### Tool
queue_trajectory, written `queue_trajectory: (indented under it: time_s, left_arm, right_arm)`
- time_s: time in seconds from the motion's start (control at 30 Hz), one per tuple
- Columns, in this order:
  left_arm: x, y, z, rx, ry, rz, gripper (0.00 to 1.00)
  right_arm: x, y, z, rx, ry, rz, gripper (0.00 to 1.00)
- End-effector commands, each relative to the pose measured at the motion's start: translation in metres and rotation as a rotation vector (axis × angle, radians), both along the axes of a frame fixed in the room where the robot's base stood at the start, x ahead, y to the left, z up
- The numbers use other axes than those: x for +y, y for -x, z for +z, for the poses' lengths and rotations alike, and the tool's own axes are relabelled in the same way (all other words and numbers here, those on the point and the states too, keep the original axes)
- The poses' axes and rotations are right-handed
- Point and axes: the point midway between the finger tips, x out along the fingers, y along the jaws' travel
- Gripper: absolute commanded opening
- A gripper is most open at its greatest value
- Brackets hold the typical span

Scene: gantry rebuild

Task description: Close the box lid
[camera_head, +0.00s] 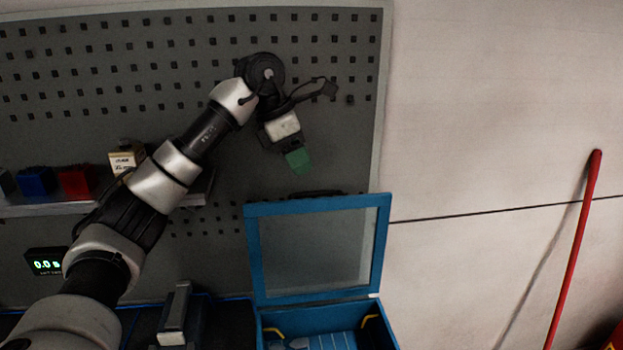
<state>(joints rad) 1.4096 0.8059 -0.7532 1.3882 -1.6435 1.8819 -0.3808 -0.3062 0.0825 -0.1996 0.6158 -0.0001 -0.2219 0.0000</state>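The blue box (327,318) stands at the bottom centre, and its lower part is cut off by the picture edge. Its lid (253,253), a blue frame around a grey see-through panel, stands open and upright at the box's back edge. My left gripper (298,162) is above the lid, pointing down and apart from it. A green piece shows at its tip; I cannot tell whether this is its fingers or a held block, nor whether the gripper is open or shut. My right gripper is not in view.
A grey pegboard (330,60) stands behind. A shelf (45,209) at left holds a blue block (37,181), a red block (76,181) and a labelled box (124,160). A timer display (46,262) is below. A red pole (577,240) leans at right.

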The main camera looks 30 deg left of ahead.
Motion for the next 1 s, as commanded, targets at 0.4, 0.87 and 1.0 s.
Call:
queue_trajectory:
  time_s: [0.4, 0.87, 1.0]
  left_arm:
    - [-0.019, -0.012, -0.055, 0.002, 0.001, 0.0, 0.38]
    - [-0.02, -0.013, -0.059, 0.0, 0.0, 0.001, 0.2]
    - [-0.02, -0.013, -0.059, 0.0, 0.0, 0.001, 0.0]
  right_arm:
    - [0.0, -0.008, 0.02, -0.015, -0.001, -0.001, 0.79]
    - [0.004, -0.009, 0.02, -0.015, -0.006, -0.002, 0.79]
    - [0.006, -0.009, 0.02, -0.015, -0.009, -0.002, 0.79]
